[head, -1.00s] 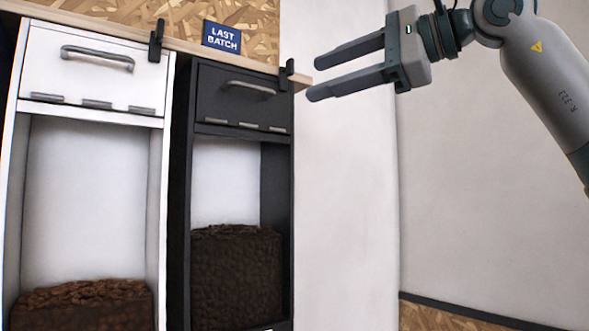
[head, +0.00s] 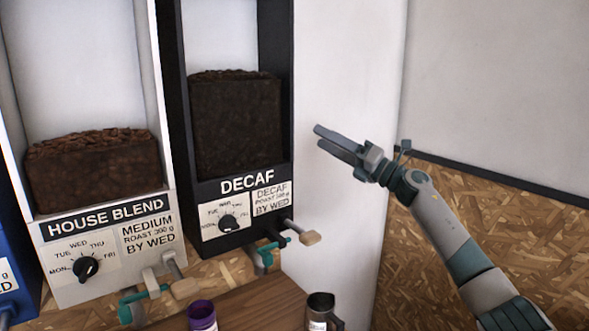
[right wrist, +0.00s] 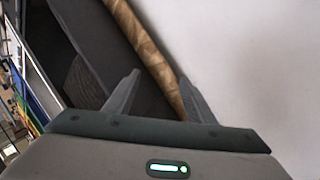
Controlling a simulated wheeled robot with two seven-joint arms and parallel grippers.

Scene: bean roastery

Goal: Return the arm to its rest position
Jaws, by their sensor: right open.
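My right gripper (head: 338,145) is in front of the pale wall, to the right of the black decaf bin, with its arm coming in from the lower right. Its two fingers point to the upper left and hold nothing. In the right wrist view the two fingers of the right gripper (right wrist: 160,95) stand apart with nothing between them. Behind them are a dark bin side and a wood-patterned strip. My left gripper is not in view.
The black decaf bin (head: 188,150) and white house blend bin (head: 80,225) hold dark beans. Handles stick out below them. The wall area around the gripper looks clear.

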